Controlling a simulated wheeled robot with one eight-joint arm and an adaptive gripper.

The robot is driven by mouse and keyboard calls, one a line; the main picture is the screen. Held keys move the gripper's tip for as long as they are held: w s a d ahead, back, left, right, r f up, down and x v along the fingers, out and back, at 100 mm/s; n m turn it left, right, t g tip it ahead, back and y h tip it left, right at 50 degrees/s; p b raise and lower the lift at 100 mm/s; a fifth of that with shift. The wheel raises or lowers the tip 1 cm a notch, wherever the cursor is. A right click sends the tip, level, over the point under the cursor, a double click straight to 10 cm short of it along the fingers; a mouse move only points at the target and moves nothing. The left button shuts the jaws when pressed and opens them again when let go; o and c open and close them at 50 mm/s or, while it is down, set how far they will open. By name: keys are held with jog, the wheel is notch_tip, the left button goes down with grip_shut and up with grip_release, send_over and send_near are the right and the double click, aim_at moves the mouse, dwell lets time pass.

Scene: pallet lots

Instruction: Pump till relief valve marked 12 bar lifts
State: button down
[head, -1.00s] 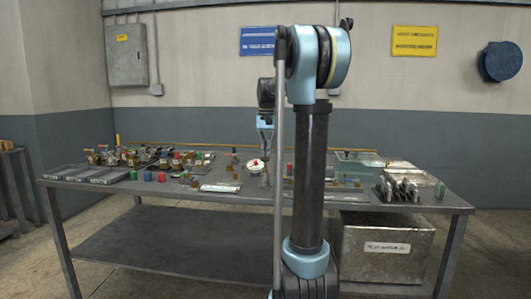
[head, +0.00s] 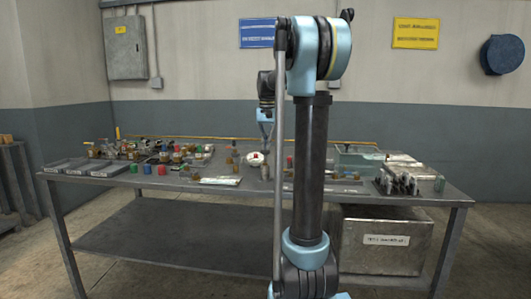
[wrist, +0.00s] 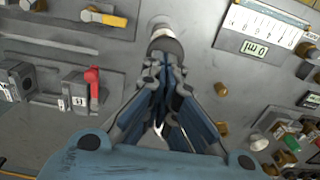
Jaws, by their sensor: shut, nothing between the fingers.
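My gripper (wrist: 165,62) is shut and empty, pointing down over the grey bench. In the wrist view its fingertips overlap a short dark and pale cylindrical fitting (wrist: 164,38); I cannot tell whether they touch it. In the head view my gripper (head: 266,150) is beside a white round dial-like part (head: 255,159). A block with a red lever (wrist: 93,82) lies left of the fingers, and a yellow handle (wrist: 105,17) lies at upper left. No 12 bar marking can be read, so I cannot tell which part is the relief valve. No pump is clearly identifiable.
A pale plate with a small display (wrist: 255,48) lies upper right of the fingers. Brass fittings (wrist: 285,128) crowd the lower right. In the head view, grey trays (head: 110,169) line the left front and a metal block (head: 402,178) stands at right. Some front bench surface is bare.

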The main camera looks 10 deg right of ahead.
notch_tip(320, 180, up, 11)
dwell(0.4)
jog(key=shift+d, duration=0.1)
dwell(1.0)
jog(key=r, duration=0.3)
jog(key=shift+w+a+r, duration=0.2)
jog(key=shift+r, duration=0.05)
jog(key=shift+f, duration=0.1)
notch_tip(320, 180, down, 14)
jog(key=shift+s+r, duration=0.1)
dwell(0.6)
